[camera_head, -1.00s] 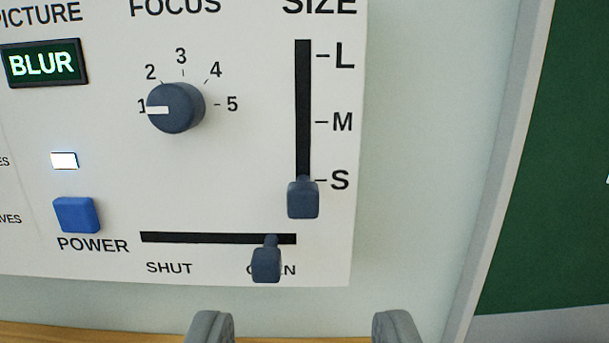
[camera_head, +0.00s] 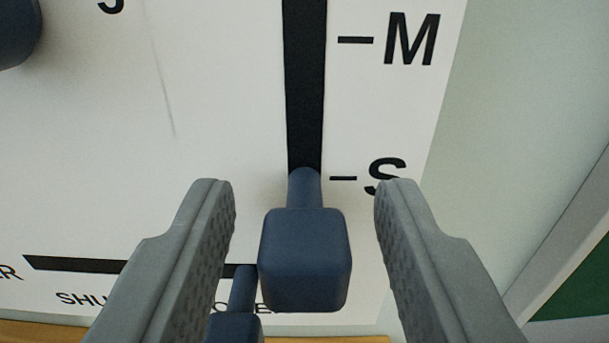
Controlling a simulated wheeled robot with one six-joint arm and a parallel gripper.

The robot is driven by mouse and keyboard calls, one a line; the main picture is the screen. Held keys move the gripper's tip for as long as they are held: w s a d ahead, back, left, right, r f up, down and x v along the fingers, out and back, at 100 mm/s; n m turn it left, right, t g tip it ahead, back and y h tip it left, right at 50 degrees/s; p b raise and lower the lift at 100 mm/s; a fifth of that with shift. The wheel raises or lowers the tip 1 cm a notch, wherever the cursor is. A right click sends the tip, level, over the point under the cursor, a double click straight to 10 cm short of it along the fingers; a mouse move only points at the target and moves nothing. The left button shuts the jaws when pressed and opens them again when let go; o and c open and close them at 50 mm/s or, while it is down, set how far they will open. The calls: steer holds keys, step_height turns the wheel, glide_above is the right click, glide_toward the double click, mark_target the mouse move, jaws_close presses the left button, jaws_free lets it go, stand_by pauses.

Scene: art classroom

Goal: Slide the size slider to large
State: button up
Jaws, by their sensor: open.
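The size slider's dark blue knob (camera_head: 305,260) stands out from the white panel on a short stem, at the S mark at the bottom of its black vertical slot (camera_head: 304,90). The M mark (camera_head: 410,40) shows higher up; the L mark is out of view. My gripper (camera_head: 304,190) is open, with one grey finger on each side of the knob. There is a visible gap between the knob and each finger. The fingers' tips reach up to about the S mark in the picture.
Another slider knob (camera_head: 237,327), on the horizontal shutter slot (camera_head: 75,264), sits low and left, partly hidden by the knob and my left finger. The focus dial (camera_head: 15,30) is at the top left edge. The panel above the size knob is clear.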

mark_target(306, 235)
steer(key=shift+w, duration=0.2)
jaws_close()
step_height(306, 235, up, 10)
steer(key=shift+s+r, duration=0.1)
steer(key=shift+r, duration=0.1)
stand_by(0.3)
steer(key=shift+c, duration=0.5)
jaws_free()
steer(key=shift+o, duration=0.5)
steer(key=shift+f, duration=0.1)
steer(key=s, duration=1.7)
